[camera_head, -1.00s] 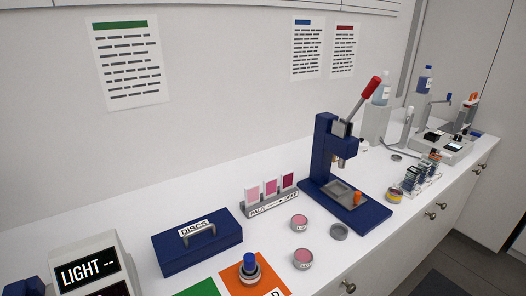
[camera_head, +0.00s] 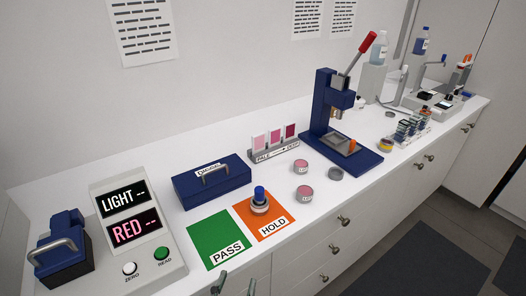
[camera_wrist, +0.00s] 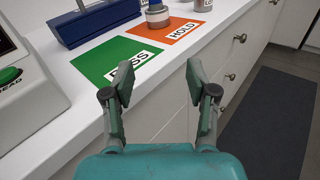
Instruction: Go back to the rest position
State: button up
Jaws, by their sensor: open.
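My gripper (camera_wrist: 158,84) is open and empty in the wrist view. Its two fingers stand apart in front of the counter's front edge, with the green PASS mat (camera_wrist: 103,60) beyond them. In the head view, a small part of my gripper (camera_head: 235,284) shows at the bottom edge, in front of the counter below the PASS mat (camera_head: 208,236). Nothing is between the fingers.
The orange HOLD mat (camera_head: 285,207) carries a jar with a blue knob (camera_head: 259,201). A light meter (camera_head: 138,262), a blue DISCS box (camera_head: 211,181), two pink jars and a blue press (camera_head: 340,130) stand on the counter (camera_head: 120,150). Floor lies at right.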

jog(key=s+d+f+m+g+y, duration=0.25)
jog(key=s+d+f+m, duration=0.25)
jog(key=d+f, duration=0.3)
jog(key=s+d+f+m+g+y, duration=0.1)
jog(key=s+d+f+m+y, duration=0.2)
jog(key=s+d+f+m, duration=0.35)
jog(key=s+d+r+m, duration=0.4)
jog(key=s+m, duration=0.4)
jog(key=m, duration=0.2)
jog(key=s+d+r+m+t+h, duration=0.1)
jog(key=s+d+r+m, duration=0.4)
jog(key=s+m, duration=0.4)
jog(key=shift+s+d+m, duration=0.3)
jog(key=shift+d+m, duration=0.15)
jog(key=shift+m, duration=0.4)
jog(key=shift+h, duration=0.25)
